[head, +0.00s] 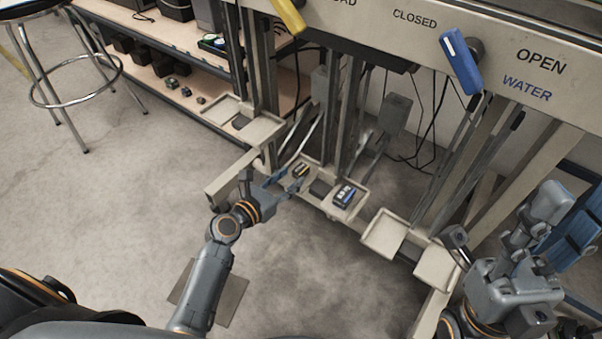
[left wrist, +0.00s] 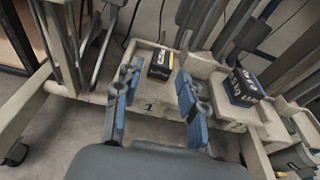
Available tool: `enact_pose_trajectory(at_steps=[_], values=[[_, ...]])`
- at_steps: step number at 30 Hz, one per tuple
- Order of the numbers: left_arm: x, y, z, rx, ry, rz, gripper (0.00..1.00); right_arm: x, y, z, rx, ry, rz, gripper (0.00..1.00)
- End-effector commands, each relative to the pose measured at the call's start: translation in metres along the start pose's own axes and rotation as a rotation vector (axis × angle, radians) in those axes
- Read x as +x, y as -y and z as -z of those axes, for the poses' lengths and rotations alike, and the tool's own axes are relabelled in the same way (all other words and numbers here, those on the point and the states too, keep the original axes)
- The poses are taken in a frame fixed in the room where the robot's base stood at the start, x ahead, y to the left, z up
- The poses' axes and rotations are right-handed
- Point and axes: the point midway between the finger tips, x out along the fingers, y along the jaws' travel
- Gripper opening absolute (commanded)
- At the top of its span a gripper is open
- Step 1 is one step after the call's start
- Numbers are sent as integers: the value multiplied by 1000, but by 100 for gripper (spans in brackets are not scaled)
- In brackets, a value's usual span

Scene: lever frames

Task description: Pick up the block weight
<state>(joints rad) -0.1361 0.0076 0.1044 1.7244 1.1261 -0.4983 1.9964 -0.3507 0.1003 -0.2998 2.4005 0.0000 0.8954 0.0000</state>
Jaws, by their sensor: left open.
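A small dark block weight with a yellow band (head: 301,170) sits on a pale tray of the lever frame. In the left wrist view this block (left wrist: 160,64) lies just beyond and between my fingertips, apart from them. A larger dark block with a blue edge and white lettering (head: 345,194) sits on the tray to its right; it also shows in the left wrist view (left wrist: 243,87). My left gripper (head: 284,181) is open and empty, with its blue fingers at the tray's front edge. My right gripper (head: 556,232) is at the far right, away from both blocks.
The pale tray marked 1 (left wrist: 147,107) has a raised rim. Upright metal bars stand close behind the blocks. Empty trays (head: 384,234) lie to the right. A blue lever (head: 461,62) and a yellow lever (head: 289,14) hang above. A stool (head: 73,82) stands at left.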

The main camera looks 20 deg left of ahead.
Motion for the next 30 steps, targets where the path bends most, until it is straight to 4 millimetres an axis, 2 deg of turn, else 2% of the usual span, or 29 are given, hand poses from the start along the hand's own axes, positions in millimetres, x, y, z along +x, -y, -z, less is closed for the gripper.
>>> enact_pose_trajectory(at_steps=[12,20,21,27,30], values=[[50,2,0,0,0,0,40,-24,0,-4,1,-5,0,40],[54,2,-2,1,-1,0,40,-23,0,-4,1,-5,0,40],[54,2,-2,1,-1,0,38,-23,0,-4,1,-5,0,40],[54,2,-2,1,-1,-1,0,-23,0,-4,1,-5,0,40],[54,2,-2,1,1,-1,0,-23,0,-4,1,-4,0,40]])
